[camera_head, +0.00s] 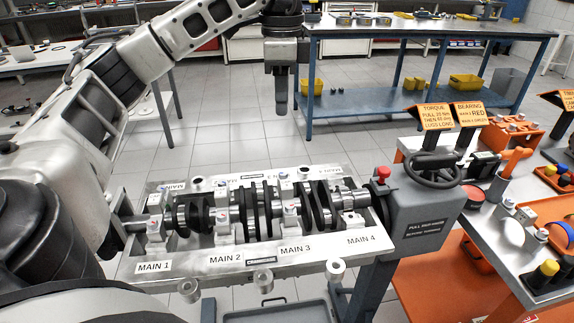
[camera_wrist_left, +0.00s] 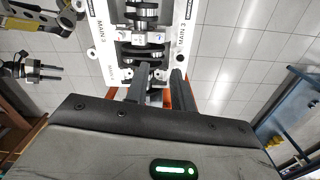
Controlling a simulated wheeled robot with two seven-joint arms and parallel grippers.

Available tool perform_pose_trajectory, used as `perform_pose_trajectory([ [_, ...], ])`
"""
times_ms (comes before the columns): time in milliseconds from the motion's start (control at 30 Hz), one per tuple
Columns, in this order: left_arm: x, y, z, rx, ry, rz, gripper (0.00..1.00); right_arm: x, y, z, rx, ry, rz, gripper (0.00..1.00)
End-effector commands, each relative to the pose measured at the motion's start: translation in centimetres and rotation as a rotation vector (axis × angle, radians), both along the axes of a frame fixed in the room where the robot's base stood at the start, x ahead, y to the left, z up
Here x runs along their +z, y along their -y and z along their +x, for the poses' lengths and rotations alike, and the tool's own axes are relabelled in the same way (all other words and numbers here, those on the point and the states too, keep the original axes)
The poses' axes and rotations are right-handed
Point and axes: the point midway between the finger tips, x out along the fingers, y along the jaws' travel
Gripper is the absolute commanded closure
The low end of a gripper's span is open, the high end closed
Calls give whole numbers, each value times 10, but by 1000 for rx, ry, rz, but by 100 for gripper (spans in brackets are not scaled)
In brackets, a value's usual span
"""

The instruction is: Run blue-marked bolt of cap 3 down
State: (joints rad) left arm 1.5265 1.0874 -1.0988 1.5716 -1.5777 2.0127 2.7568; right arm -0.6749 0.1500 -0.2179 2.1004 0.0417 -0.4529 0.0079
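The crankshaft (camera_head: 262,212) lies in the engine block (camera_head: 205,262), with light bearing caps across it. Cap 3 (camera_head: 291,222) stands behind the MAIN 3 label. A small reddish mark shows on its near bolt. A small bluish mark (camera_head: 284,177) shows at its far side and may be the blue-marked bolt; how deep it sits cannot be told. My left gripper (camera_head: 281,108) hangs pointing down above and behind the block, clear of it. In the left wrist view its two fingers (camera_wrist_left: 162,88) are apart with nothing between them. My right gripper is outside the head view.
A grey stand with a handwheel (camera_head: 432,168) and red button (camera_head: 383,173) adjoins the block's right end. An orange-topped bench with tools and signs (camera_head: 436,117) is at the right. A blue table (camera_head: 420,28) stands behind. The floor between is clear. A dark gripper-like part (camera_wrist_left: 40,72) shows at left in the wrist view.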

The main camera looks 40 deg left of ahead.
Motion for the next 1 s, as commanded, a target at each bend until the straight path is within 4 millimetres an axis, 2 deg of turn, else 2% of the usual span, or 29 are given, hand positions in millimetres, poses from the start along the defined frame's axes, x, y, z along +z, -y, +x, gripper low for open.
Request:
perform_pose_trajectory([
  [233, -54, 2, -1, -5, -6, -2, 75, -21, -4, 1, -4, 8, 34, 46],
  [367, -83, 2, -2, -5, -5, -4, 75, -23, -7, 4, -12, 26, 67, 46],
  [600, -123, 2, -3, -5, -3, -1, 75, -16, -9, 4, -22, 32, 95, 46],
  [800, -147, 3, -3, -6, -2, -4, 75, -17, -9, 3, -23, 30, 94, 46],
  [1000, -153, 3, -2, -7, 0, -4, 75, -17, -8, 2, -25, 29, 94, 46],
])
